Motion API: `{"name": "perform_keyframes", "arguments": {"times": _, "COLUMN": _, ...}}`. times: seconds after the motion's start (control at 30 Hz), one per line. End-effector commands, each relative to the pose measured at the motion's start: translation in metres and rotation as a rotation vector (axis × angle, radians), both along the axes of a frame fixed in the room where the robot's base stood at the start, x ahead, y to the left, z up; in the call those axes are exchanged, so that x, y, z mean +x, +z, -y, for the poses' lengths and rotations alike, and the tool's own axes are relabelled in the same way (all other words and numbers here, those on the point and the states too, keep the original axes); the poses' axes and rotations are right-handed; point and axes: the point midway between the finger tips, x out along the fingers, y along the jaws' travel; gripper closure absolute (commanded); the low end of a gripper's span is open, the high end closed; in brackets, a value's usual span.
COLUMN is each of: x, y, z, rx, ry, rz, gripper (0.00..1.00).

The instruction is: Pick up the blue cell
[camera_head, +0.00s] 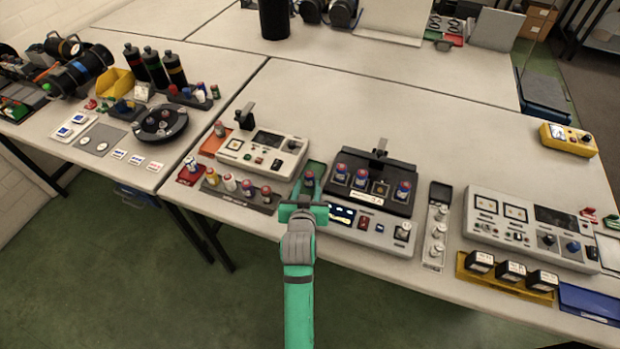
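Several small cylindrical cells with blue bodies and reddish tops are in view.
A narrow grey tray (437,207) and another instrument (525,228) stand to the right. The table behind is largely clear.

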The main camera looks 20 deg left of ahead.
Motion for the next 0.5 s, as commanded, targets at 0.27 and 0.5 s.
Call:
{"name": "perform_keyframes", "arguments": {"times": 0.27, "x": 0.021, "y": -0.009, "z": -0.006, "rx": -0.001, "ry": 0.001, "rz": -0.001, "gripper": 0.65}}
{"name": "perform_keyframes", "arguments": {"times": 0.5, "x": 0.048, "y": -0.020, "z": -0.010, "rx": -0.001, "ry": -0.002, "rz": 0.000, "gripper": 0.65}}
